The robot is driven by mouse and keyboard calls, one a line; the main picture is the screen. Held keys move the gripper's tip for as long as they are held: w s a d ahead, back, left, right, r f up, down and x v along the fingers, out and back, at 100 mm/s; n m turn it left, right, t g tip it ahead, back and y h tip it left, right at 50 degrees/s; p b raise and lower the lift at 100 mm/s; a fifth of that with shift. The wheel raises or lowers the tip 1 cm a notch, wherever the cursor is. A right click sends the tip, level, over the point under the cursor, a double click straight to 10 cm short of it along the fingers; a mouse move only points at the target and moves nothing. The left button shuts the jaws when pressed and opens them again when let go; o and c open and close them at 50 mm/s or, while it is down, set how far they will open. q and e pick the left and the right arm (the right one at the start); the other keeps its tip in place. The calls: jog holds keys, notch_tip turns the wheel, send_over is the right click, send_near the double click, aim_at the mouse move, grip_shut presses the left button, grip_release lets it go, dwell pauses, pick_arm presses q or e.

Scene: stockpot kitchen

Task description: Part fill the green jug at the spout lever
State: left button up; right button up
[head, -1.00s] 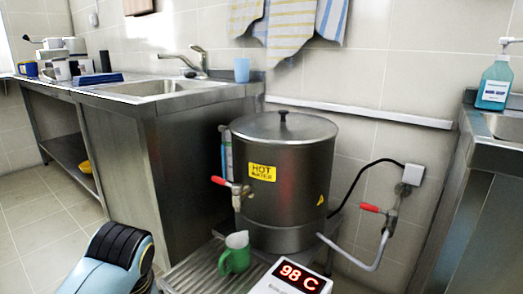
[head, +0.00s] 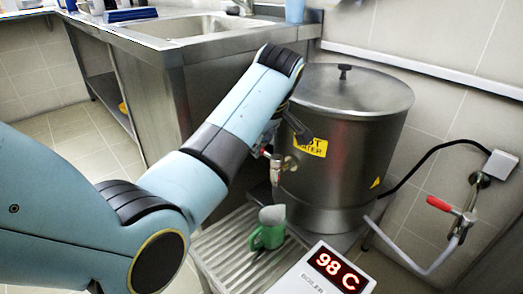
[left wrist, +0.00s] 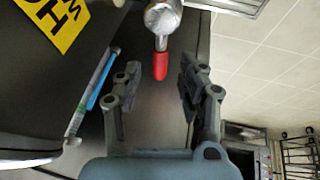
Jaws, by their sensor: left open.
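The green jug (head: 268,230) stands upright on the ribbed drip tray (head: 222,246), in front of the steel boiler (head: 345,150) and below its spout (head: 277,170). Whether the jug holds water cannot be told. My left gripper (head: 283,138) is open at the boiler's front, by the spout; the arm partly hides it. In the left wrist view, the red spout lever (left wrist: 160,66) lies between the open fingers (left wrist: 158,85), near their tips, with no clear contact. The lever is mostly hidden in the head view. My right gripper is not in view.
A display box (head: 328,268) reading 98 C stands at the tray's front right. A second red-handled valve (head: 440,204) with a hose is on the right wall. A steel sink counter (head: 180,50) is behind my left arm.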

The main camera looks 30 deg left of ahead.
pick_arm(q)
jog(key=shift+b+x, duration=0.35)
jog(key=shift+x, duration=0.9)
jog(key=shift+r, duration=0.1)
grip_shut()
